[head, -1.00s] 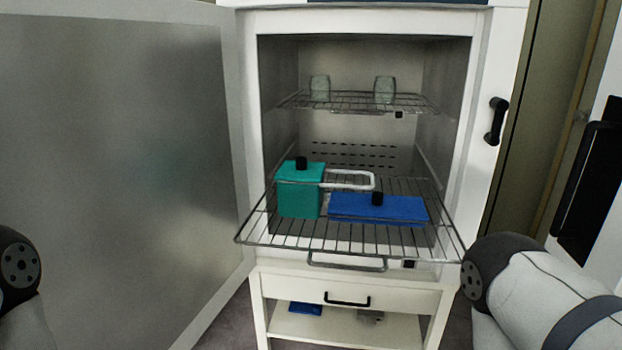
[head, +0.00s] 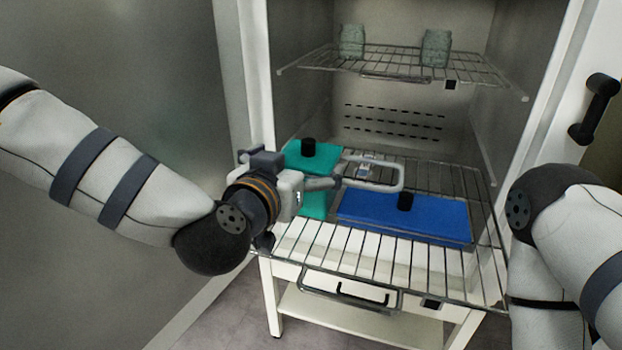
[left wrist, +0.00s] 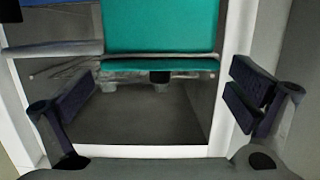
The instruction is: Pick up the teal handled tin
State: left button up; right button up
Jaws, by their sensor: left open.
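The teal handled tin (head: 318,156), a teal box with a black knob on its lid, stands on the left of the pulled-out wire shelf. A white loop handle (head: 400,178) reaches out to its right. My left gripper (head: 350,174) is in front of the tin, close to the handle, and hides part of both. In the left wrist view the tin (left wrist: 160,25) fills the upper middle, and the handle (left wrist: 55,48) enters from the left. My left gripper's fingers (left wrist: 165,90) are wide apart with nothing between them. My right gripper is out of view.
A flat blue box (head: 400,215) with a black knob lies right of the tin on the wire shelf (head: 370,265). Two greenish jars stand on the upper shelf (head: 390,66). The open door (head: 130,60) is at the left. The shelf's front strip is bare.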

aim_at(305, 159)
pick_arm(q)
jog(key=x, duration=0.5)
jog(key=shift+w+d+f, duration=0.1)
jog(key=shift+w+f, duration=0.15)
jog(key=shift+w, duration=0.1)
jog(key=c, duration=1.8)
jog(key=shift+s, duration=0.1)
jog(key=shift+c, duration=0.2)
jog(key=shift+r, duration=0.15)
